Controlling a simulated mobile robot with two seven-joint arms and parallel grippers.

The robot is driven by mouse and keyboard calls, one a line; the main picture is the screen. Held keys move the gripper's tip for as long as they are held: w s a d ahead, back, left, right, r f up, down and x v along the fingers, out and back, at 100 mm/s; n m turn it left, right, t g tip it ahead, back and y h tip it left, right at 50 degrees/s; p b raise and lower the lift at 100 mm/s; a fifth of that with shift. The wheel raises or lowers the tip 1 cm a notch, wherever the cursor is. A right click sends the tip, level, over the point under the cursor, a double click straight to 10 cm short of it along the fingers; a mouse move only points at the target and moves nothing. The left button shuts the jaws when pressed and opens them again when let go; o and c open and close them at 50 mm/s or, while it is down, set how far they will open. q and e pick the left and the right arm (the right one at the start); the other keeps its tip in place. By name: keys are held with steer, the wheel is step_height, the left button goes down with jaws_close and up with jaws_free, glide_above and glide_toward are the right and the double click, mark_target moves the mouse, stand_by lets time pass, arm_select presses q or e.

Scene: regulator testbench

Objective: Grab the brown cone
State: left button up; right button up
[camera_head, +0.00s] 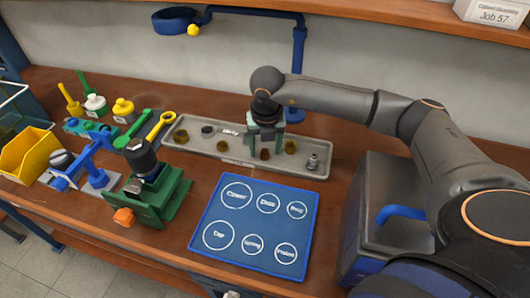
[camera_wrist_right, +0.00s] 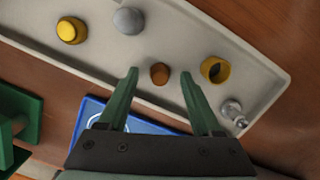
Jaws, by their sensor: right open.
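The brown cone (camera_head: 265,154) is a small rounded brown piece in the grey tray (camera_head: 225,157). It also shows in the right wrist view (camera_wrist_right: 160,74), upper middle. My right gripper (camera_head: 266,146) points down over the tray, with green fingers open and nothing held. In the wrist view the cone appears in the gap between the two fingertips, with space on both sides. I cannot tell whether the fingertips are level with it. My left gripper is not in view.
A hollow brass ring (camera_wrist_right: 216,69) and a silver fitting (camera_wrist_right: 233,113) lie close to the right finger. A yellow piece (camera_wrist_right: 71,30) and a grey disc (camera_wrist_right: 128,20) are farther left. A blue labelled mat (camera_head: 256,222) lies before the tray; a green vise (camera_head: 158,195) stands left.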

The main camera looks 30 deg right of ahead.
steer(key=shift+c, duration=0.4)
jaws_close()
